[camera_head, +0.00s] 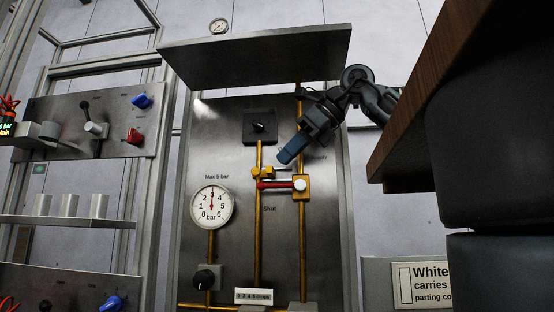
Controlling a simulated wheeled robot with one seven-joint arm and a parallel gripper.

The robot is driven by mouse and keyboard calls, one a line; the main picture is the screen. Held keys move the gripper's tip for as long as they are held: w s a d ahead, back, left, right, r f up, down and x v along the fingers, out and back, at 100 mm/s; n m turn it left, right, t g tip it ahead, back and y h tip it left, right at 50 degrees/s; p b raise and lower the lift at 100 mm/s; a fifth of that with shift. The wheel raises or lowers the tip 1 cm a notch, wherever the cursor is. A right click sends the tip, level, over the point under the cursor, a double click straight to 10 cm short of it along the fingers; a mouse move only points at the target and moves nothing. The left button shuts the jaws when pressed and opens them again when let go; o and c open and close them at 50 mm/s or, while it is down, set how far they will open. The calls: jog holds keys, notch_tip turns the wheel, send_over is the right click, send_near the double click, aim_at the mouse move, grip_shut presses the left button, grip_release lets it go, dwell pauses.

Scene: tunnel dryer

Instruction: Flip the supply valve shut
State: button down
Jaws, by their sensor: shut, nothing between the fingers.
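The supply valve (303,195) is a brass block with a white round cap on the right-hand brass pipe of a dark metal panel. Its red lever (273,185) lies about level, pointing left from the block towards the left-hand pipe. A label reading "Shut" (270,209) sits below the lever, and a partly hidden label shows above right of the valve. My gripper (284,159) comes in from the upper right, its blue fingers closed and empty. In the picture its tips are just above the lever and look apart from it; the depth gap is unclear.
A round pressure gauge (211,207) is left of the valve, with a black knob (207,279) below. A dark switch box (260,126) is above. A metal shelf (255,60) overhangs the panel. A wooden-edged top (440,70) blocks the right side.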

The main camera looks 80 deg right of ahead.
jog(key=shift+v, duration=1.2)
